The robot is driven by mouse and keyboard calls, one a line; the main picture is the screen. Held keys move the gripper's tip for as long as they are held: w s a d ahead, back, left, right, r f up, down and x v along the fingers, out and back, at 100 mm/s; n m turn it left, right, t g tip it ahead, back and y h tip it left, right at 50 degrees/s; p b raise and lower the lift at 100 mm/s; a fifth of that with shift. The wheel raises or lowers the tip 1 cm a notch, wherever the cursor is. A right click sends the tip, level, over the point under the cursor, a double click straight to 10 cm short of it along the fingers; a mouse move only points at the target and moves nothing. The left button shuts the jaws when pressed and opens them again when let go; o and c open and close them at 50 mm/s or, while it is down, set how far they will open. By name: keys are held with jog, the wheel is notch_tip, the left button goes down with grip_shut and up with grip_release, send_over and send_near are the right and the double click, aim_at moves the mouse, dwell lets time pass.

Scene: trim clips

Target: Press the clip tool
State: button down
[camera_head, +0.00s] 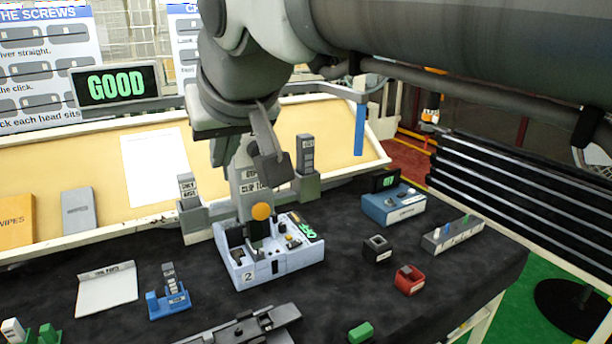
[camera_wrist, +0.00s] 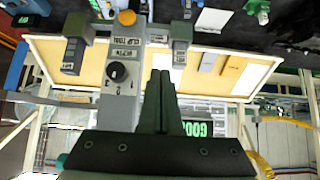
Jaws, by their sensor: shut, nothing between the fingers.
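The clip tool (camera_head: 250,187) is a grey upright post with its name on a label. It stands behind a pale blue fixture (camera_head: 248,277) marked 2, with an orange ball (camera_head: 260,211) low at its front. In the wrist view the clip tool (camera_wrist: 125,53) is upside down, with a black dial (camera_wrist: 117,72) and the orange ball (camera_wrist: 127,17). My gripper (camera_head: 218,157) is beside the tool, to its left in the head view. In the wrist view its fingers (camera_wrist: 161,75) are together and empty. Contact with the tool cannot be seen; my arm hides part of it.
Grey posts stand left (camera_head: 190,190) and right (camera_head: 306,155) of the tool. A blue box (camera_head: 393,208), a black block (camera_head: 377,249), a red block (camera_head: 409,280) and a blue stand (camera_head: 168,300) are on the black table. A screen (camera_head: 117,85) reads GOOD.

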send_over(218, 212)
jog(key=s+d, duration=0.1)
jog(key=s, duration=0.1)
notch_tip(218, 212, down, 7)
jog(key=shift+s+d+f, duration=0.1)
jog(key=shift+f, duration=0.95)
jog(key=shift+d+f, duration=0.1)
jog(key=shift+f, duration=0.9)
jog(key=shift+f, duration=0.15)
notch_tip(218, 212, down, 22)
jog(key=b, duration=1.9)
jog(key=shift+r, duration=0.25)
jog(key=shift+r, duration=0.1)
